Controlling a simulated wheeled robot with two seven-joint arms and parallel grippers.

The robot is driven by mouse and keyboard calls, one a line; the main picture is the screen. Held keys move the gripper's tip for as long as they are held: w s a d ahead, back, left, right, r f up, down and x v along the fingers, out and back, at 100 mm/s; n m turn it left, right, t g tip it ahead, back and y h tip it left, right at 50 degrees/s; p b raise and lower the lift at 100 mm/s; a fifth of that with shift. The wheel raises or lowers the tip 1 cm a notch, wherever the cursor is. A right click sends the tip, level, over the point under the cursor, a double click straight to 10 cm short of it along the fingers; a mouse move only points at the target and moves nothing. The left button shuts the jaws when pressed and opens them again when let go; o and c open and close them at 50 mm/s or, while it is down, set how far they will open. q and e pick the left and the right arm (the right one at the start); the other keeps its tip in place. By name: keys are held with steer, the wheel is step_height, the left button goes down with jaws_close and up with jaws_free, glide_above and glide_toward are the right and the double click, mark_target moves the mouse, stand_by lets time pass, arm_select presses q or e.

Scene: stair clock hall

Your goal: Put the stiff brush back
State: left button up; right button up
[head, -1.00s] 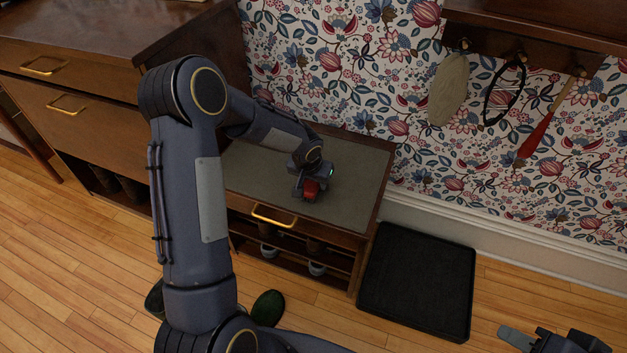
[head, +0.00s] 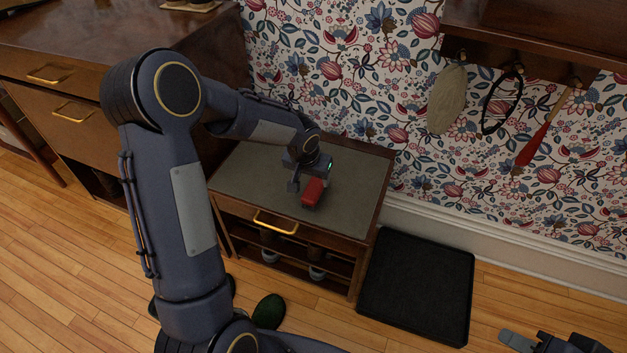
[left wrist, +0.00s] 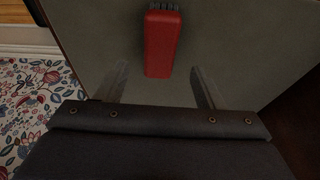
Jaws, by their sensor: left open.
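The stiff brush, a red block with dark bristles at one end, lies on the grey-green top of the low cabinet (head: 245,175). The brush (head: 312,192) also shows in the left wrist view (left wrist: 161,45), at the top centre. My left gripper (head: 305,181) is open just above and behind the brush in the head view. In the left wrist view its two fingers (left wrist: 160,86) are spread wide, with the brush ahead of the gap between them and nothing gripped. My right gripper (head: 530,343) is partly in view at the bottom right; its jaw opening is unclear.
A wall rail (head: 540,62) holds a pale oval pad (head: 447,100), a dark loop (head: 502,102) and a red-ended shoehorn-like tool (head: 540,135). A black tray (head: 415,287) lies on the floor. A drawer cabinet (head: 110,60) stands at left. Green shoes (head: 268,311) are beneath my arm.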

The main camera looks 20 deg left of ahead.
arm_select(q)
steer(key=s+r, duration=0.8)
steer(key=r, duration=0.3)
steer(key=s+d+r+t+h, duration=0.1)
steer(key=s+d+r+h, duration=0.1)
steer(key=s, duration=0.8)
steer(key=s+d+r+n+t+h, duration=0.1)
steer(key=s+d+r+h, duration=0.1)
steer(key=s, duration=0.8)
steer(key=shift+s+d+r+p, duration=0.15)
steer(key=shift+d+r+p, duration=0.25)
steer(key=shift+d, duration=0.3)
